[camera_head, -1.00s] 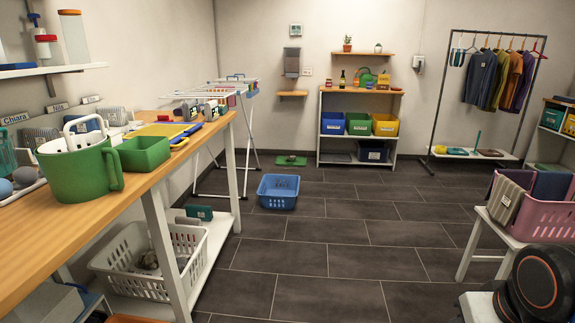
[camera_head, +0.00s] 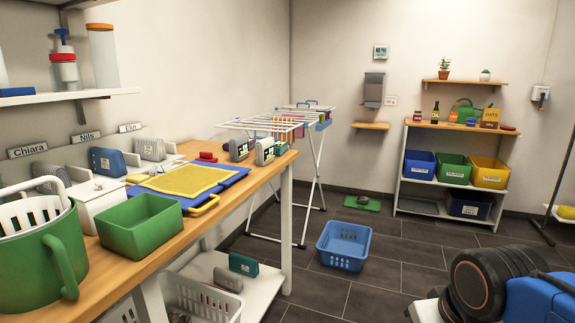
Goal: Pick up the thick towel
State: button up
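A flat yellow cloth (camera_head: 188,180) with a textured surface lies on a blue board (camera_head: 232,180) with yellow handles on the wooden table. It looks like a towel, but I cannot tell if it is the thick one. My gripper is not in view. Part of my arm (camera_head: 480,283) shows at the lower right.
A green bin (camera_head: 140,226) and a green mug-shaped container (camera_head: 45,262) stand on the wooden table (camera_head: 105,290). A white drying rack (camera_head: 318,160) stands behind it. A blue basket (camera_head: 344,247) sits on the dark tiled floor, with open floor around it.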

aim_at(265, 149)
jog(key=i+l+u, duration=0.65)
jog(key=l+u, duration=0.45)
jog(key=l, duration=1.1)
jog(key=i, duration=0.95)
